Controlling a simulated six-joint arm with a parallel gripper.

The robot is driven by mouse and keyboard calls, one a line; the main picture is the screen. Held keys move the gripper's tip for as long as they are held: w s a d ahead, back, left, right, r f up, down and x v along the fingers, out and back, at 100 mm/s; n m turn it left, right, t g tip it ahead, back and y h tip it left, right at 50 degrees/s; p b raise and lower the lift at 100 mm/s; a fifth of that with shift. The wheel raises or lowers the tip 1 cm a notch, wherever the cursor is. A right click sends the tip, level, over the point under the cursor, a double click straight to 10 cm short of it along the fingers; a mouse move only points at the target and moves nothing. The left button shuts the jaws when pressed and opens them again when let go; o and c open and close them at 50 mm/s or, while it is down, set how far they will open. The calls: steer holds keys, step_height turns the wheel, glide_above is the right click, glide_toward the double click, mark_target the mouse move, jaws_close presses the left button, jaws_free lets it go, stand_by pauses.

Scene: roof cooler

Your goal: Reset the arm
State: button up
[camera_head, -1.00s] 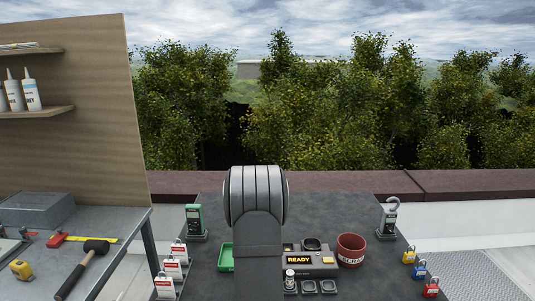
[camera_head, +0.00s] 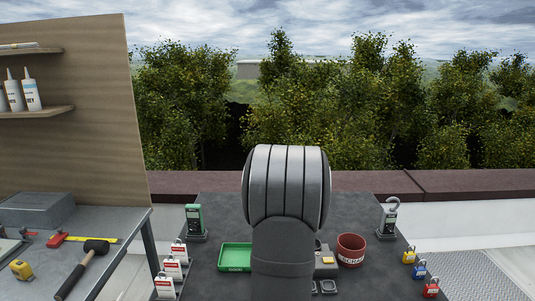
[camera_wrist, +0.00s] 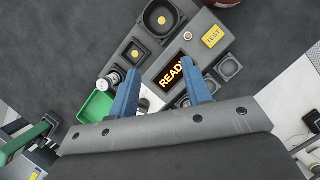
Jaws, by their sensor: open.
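My gripper (camera_wrist: 168,95) shows in the wrist view with two blue fingers spread apart and nothing between them. Below and beyond the fingers is a grey test device (camera_wrist: 195,45) with a lit READY display (camera_wrist: 172,73) and a yellow TEST label. In the head view my arm stands in the middle and hides my gripper and most of the device (camera_head: 326,260).
A green tray (camera_head: 235,257) lies left of my arm, and a red scrap bin (camera_head: 351,250) stands right. Meters stand at the table's back corners. A small metal cylinder (camera_wrist: 110,80) is near the left finger. Padlocks and tags line the sides.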

steer(key=s+d+f+m+g, duration=0.15)
steer(key=s+d, duration=0.35)
steer(key=s, duration=0.5)
steer(key=s+d+m+t, duration=0.1)
steer(key=s+d+m, duration=0.1)
steer(key=s+d, duration=0.55)
steer(key=shift+n+h, duration=0.35)
steer(key=shift+h, duration=0.05)
steer(key=w+a+f, duration=0.2)
steer(key=a, duration=0.1)
steer(key=w+a+f, duration=0.2)
steer(key=a, duration=0.1)
steer(key=w+a+f, duration=0.2)
steer(key=a, duration=0.2)
steer(key=shift+w+f, duration=0.3)
steer(key=shift+f, duration=0.1)
